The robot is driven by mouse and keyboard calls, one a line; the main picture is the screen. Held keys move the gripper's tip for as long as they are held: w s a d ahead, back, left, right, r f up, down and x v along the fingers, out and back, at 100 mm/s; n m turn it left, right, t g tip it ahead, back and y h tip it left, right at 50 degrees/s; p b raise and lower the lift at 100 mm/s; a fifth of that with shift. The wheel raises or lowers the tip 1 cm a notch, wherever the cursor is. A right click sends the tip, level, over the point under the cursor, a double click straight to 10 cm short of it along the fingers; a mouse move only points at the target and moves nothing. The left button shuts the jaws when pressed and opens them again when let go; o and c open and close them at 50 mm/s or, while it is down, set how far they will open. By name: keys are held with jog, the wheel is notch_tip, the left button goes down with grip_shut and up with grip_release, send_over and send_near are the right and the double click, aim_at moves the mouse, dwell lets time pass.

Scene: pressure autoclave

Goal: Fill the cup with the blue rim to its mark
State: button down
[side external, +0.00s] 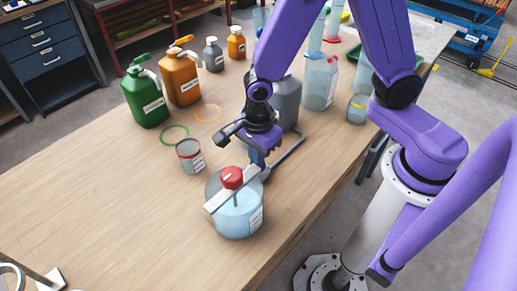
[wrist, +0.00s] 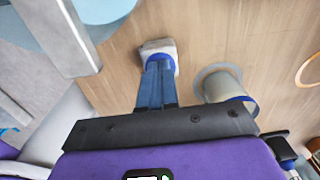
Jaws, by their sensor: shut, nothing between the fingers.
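My gripper (side external: 257,168) is shut and empty, its fingers pointing down just behind the round vessel of pale blue liquid (side external: 237,222).
A red-rimmed cup (side external: 190,157) stands left of my gripper, near a green ring (side external: 174,135) and an orange ring (side external: 207,113). Green (side external: 146,98) and orange (side external: 180,78) jugs stand behind. A grey container (side external: 286,98) is close behind my gripper.

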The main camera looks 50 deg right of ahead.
jog(key=shift+s+d+f, duration=0.15)
jog(key=shift+s+f, duration=0.1)
notch_tip(320, 180, up, 14)
jog(key=shift+w+r, duration=0.25)
dwell(0.5)
dwell(0.6)
jog(key=s+d+n, duration=0.6)
jog(key=s+n, duration=0.1)
jog(key=n, duration=0.8)
jog(key=s+d+n, duration=0.6)
jog(key=s+n, duration=0.1)
jog(key=n, duration=0.8)
jog(key=shift+s+f+n, duration=0.3)
jog(key=shift+s+f, duration=0.05)
